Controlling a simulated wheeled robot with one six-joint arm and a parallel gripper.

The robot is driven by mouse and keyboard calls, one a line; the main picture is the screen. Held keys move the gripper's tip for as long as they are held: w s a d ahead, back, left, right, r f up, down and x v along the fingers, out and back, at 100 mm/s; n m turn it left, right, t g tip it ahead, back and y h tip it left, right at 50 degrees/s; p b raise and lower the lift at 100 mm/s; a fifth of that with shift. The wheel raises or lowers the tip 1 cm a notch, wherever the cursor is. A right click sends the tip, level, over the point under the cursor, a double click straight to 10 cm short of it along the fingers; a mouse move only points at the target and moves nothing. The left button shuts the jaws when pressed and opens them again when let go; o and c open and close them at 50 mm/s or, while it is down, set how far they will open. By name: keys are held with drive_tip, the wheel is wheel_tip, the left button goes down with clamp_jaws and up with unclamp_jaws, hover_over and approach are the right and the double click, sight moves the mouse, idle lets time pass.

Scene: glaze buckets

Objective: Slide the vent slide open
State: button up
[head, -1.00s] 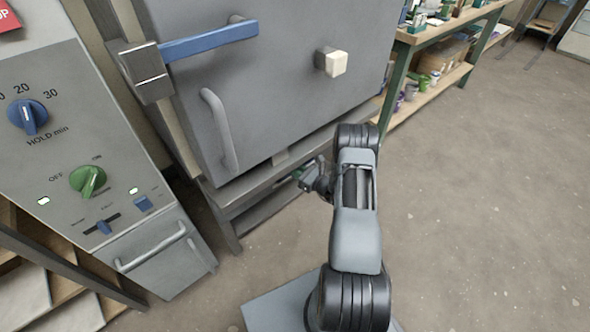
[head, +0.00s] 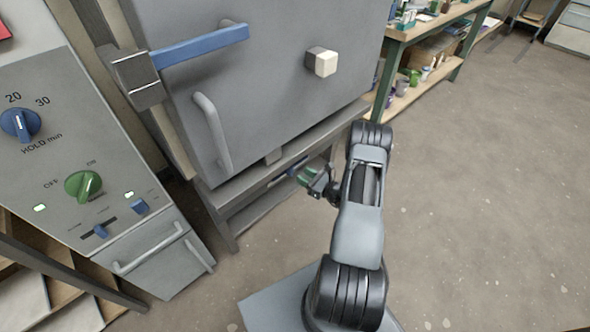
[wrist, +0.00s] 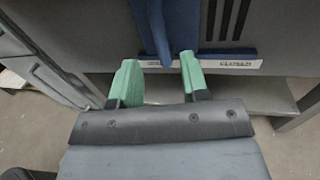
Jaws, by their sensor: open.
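In the wrist view a blue vent slide (wrist: 158,30), with an upright handle, is mounted on a grey face. A white label strip (wrist: 232,64) runs below it; its right end seems to read "CLOSED", and the left lettering is unclear. My gripper (wrist: 158,76) is open, its green fingertips on either side of the handle's lower end. I cannot tell whether either finger touches it. In the head view my gripper (head: 312,178) is low in front of the grey kiln's stand (head: 225,200); the slide is hard to make out there.
The grey kiln (head: 270,110) has a blue lever (head: 200,45) and a pale knob (head: 322,62). A control panel (head: 60,130) with dials and a small slider (head: 100,231) stands at left. Shelves (head: 420,90) are at the back. The floor at right is clear.

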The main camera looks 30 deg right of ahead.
drive_tip(key=p+v, duration=0.1)
drive_tip(key=v, duration=0.6)
drive_tip(key=shift+s+a, duration=0.1)
drive_tip(key=shift+s, duration=0.05)
idle(0.4)
